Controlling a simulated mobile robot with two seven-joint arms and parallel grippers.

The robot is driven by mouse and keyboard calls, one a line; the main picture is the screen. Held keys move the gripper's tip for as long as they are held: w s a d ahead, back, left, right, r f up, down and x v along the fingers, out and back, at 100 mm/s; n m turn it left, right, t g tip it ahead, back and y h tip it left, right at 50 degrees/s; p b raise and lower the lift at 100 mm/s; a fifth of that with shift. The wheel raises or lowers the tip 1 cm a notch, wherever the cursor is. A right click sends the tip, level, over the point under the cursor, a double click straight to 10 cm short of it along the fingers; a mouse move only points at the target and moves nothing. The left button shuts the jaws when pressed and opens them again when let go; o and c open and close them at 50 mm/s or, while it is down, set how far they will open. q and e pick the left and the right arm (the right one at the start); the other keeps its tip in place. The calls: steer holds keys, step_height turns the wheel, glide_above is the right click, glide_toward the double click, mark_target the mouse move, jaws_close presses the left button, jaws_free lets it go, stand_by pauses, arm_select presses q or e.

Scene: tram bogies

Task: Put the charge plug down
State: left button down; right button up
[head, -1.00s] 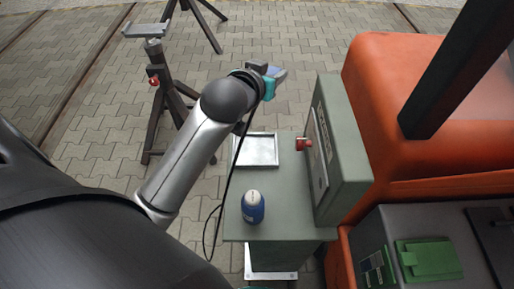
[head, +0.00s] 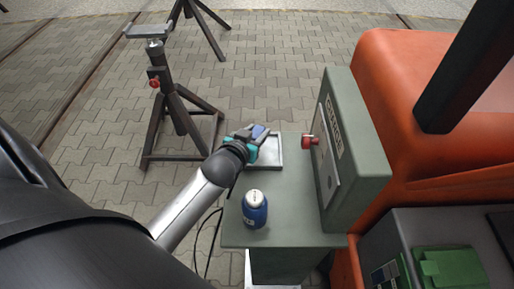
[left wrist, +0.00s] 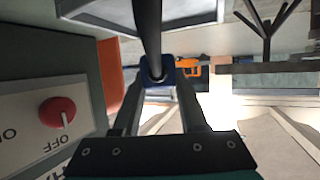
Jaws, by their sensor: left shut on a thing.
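My right gripper is not in view.
A grey-green charge cabinet (head: 355,150) with a red knob (head: 309,141) stands to the right, by an orange vehicle (head: 410,80). A dark trestle (head: 175,110) stands on the paving at left.

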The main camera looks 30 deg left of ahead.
arm_select(q)
step_height(320, 180, down, 5)
steer(key=shift+r+b, duration=0.15)
steer(key=shift+b, duration=0.8)
steer(key=shift+f, duration=0.25)
steer(key=c, duration=0.8)
jaws_free()
steer(key=o, duration=0.4)
steer(key=shift+c, duration=0.2)
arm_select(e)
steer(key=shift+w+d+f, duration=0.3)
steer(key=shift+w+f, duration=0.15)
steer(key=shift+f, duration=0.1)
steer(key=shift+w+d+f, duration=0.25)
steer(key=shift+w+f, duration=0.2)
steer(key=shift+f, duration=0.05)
arm_select(q)
steer(key=shift+r, duration=0.1)
